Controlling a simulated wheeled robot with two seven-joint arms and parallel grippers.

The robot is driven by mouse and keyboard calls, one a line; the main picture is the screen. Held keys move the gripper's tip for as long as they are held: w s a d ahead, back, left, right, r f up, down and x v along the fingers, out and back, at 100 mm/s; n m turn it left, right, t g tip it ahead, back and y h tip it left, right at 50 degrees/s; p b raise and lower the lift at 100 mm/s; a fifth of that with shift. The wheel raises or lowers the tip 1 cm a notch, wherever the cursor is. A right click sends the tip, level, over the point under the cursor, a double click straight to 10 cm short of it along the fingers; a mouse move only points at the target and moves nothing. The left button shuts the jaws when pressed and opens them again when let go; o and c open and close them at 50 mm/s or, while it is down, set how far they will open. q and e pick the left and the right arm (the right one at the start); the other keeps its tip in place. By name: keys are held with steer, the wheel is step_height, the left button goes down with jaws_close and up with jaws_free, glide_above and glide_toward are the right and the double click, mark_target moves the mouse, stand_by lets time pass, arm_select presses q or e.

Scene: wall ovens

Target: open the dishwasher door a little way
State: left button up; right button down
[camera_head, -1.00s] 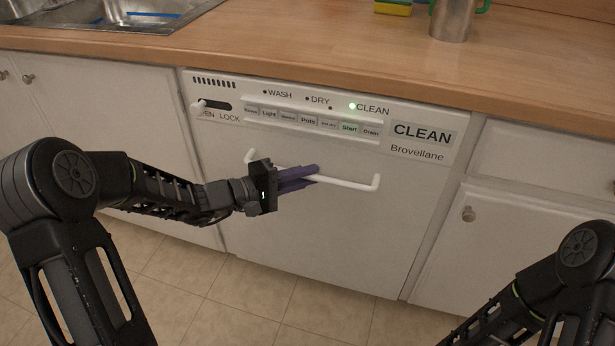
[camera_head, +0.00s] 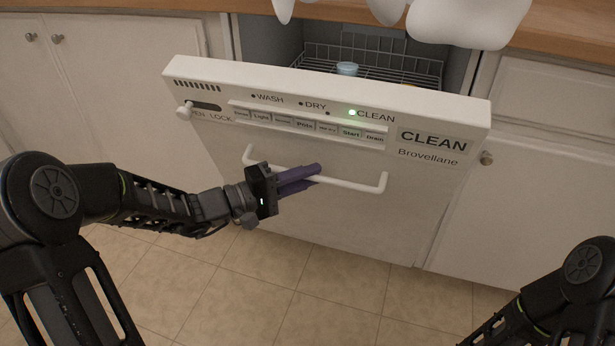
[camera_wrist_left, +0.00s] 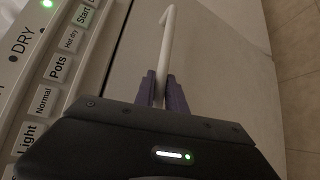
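The white dishwasher door (camera_head: 330,205) is tilted outward at its top, leaving a gap that shows the dark inside and a wire rack (camera_head: 385,66). A white bar handle (camera_head: 360,186) runs across the door's front; it also shows in the left wrist view (camera_wrist_left: 167,45). My left gripper (camera_head: 316,174) is at the left-middle part of the handle. In the left wrist view its purple fingers (camera_wrist_left: 161,78) are closed on the bar, one on each side. My right gripper is out of the picture; only part of the right arm shows at the lower right.
A blue-rimmed cup (camera_head: 347,69) stands on the rack. White cabinets flank the dishwasher, with a knob (camera_head: 487,158) close to the door's right side. The wooden countertop (camera_head: 570,40) is above. The tiled floor (camera_head: 240,300) in front is clear.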

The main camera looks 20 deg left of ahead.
arm_select(q)
steer(key=o, duration=0.4)
steer(key=p+v, duration=0.2)
steer(key=v, duration=0.5)
steer(key=shift+s+a, duration=0.2)
steer(key=shift+a, duration=0.05)
stand_by(0.3)
